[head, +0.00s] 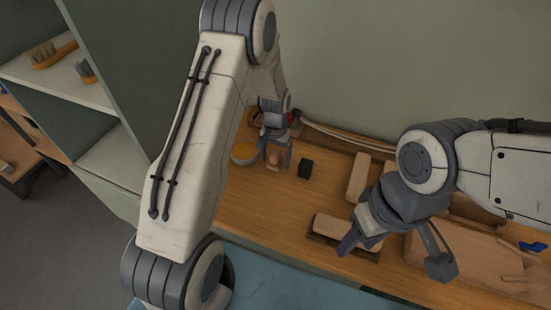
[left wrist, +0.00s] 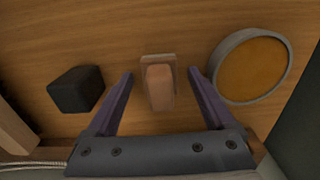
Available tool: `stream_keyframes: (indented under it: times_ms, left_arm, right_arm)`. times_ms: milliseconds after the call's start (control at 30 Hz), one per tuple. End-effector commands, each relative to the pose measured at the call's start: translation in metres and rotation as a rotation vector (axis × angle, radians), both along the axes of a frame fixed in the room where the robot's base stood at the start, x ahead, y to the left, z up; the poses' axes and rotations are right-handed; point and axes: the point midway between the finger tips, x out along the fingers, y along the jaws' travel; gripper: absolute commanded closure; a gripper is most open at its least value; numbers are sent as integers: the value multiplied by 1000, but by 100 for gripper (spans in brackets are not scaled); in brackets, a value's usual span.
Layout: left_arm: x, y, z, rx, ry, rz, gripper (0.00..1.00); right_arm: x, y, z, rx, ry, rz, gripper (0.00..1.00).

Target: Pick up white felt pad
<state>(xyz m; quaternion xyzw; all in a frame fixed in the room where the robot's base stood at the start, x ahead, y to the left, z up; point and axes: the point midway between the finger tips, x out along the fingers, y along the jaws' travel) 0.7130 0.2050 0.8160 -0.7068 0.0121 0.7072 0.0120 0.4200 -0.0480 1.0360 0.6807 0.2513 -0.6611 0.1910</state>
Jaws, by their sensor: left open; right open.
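I cannot make out a clearly white felt pad in either view. My left gripper (head: 277,152) points down over the wooden bench and is open. In the left wrist view, its two purple fingers (left wrist: 160,95) stand apart on either side of a small tan, rounded piece (left wrist: 160,86) on a wooden base (left wrist: 159,58). The fingers do not visibly touch it. The tan piece also shows small under the gripper in the head view (head: 273,161). My right gripper (head: 361,244) is open, low over a wooden block (head: 335,228) in a dark tray, partly hiding it.
A round tin with orange contents (left wrist: 252,70) and a black block (left wrist: 77,90) flank the left gripper. Another wooden block (head: 358,176) lies further right. A large wooden board (head: 455,260) and a blue item (head: 533,247) lie at right. Brushes (head: 50,54) sit on a shelf at left.

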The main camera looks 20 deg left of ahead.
Motion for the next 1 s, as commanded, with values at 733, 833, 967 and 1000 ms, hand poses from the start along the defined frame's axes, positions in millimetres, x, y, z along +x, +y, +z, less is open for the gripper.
stream_keyframes:
  times_ms: [733,833,967,1000]
  left_arm:
    - [1,0,2,0,-1,0,100]
    - [1,0,8,0,-2,0,100]
    - [1,0,24,0,-5,0,100]
    - [2,0,31,0,-6,0,100]
  right_arm:
    - [0,0,-1,0,0,0,50]
    - [0,0,-2,0,0,0,50]
    - [0,0,-5,0,0,0,50]
    - [0,0,-6,0,0,0,50]
